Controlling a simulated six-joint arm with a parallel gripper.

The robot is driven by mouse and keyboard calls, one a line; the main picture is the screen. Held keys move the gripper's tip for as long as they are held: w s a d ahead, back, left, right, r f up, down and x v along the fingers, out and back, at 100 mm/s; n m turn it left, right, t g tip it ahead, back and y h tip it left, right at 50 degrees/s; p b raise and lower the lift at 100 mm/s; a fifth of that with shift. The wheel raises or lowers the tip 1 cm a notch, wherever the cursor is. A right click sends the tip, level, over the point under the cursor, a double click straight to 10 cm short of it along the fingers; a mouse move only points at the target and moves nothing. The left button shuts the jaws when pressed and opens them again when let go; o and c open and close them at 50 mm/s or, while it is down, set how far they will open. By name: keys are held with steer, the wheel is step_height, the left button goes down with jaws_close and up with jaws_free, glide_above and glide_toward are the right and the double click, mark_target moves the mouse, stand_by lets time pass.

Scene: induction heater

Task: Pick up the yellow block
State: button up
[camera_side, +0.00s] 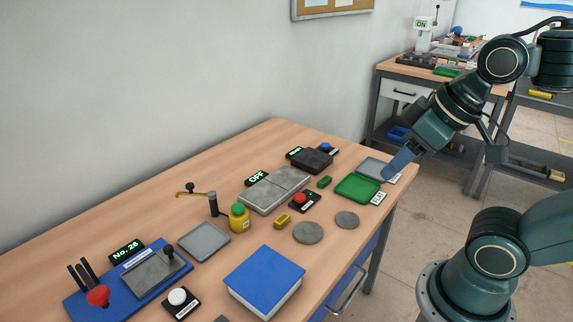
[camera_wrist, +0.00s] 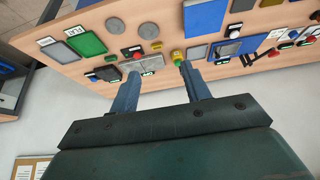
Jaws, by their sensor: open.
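The small yellow block (camera_side: 283,220) lies on the wooden table in the side view, between the yellow button box with a green top and a grey round disc. In the wrist view the yellow block (camera_wrist: 156,46) shows beyond the fingertips, between them in the picture. My gripper (camera_side: 390,175) is at the table's far right end in the side view, in front of the grey tray, well away from the block. In the wrist view my gripper (camera_wrist: 158,70) has its two blue fingers apart with nothing between them.
Near the block are the green-topped button box (camera_side: 239,218), grey discs (camera_side: 308,232), a red-button box (camera_side: 304,200) and a blue box (camera_side: 264,282). A green tray (camera_side: 358,187), green block (camera_side: 324,181) and grey metal plate (camera_side: 275,190) lie farther back. A wall runs behind the table.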

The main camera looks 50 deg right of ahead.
steer(key=shift+w, duration=0.15)
steer(key=w+d+f+n+g+y, duration=0.1)
steer(key=w+n+g, duration=0.1)
steer(key=w+n, duration=0.45)
steer(key=w+d+f+n+g+y, duration=0.1)
steer(key=w+n, duration=0.2)
steer(key=w, duration=0.7)
steer(key=w+d+f+n+g+y, duration=0.1)
steer(key=w+d+f+n, duration=0.2)
steer(key=w+f, duration=0.3)
steer(key=w+d+f+n+g+y, duration=0.1)
steer(key=w+d+f+n, duration=0.3)
steer(key=f, duration=0.6)
steer(key=shift+w+d+f+n+g+y, duration=0.2)
steer(key=shift+w+n+g+y, duration=0.15)
steer(key=shift+w+n, duration=0.6)
glide_toward(282, 221)
steer(key=shift+w+a+f, duration=0.15)
steer(key=shift+f, duration=0.6)
steer(key=shift+w+a+f, duration=0.1)
steer(key=shift+a+f, duration=0.1)
steer(key=shift+f, duration=0.55)
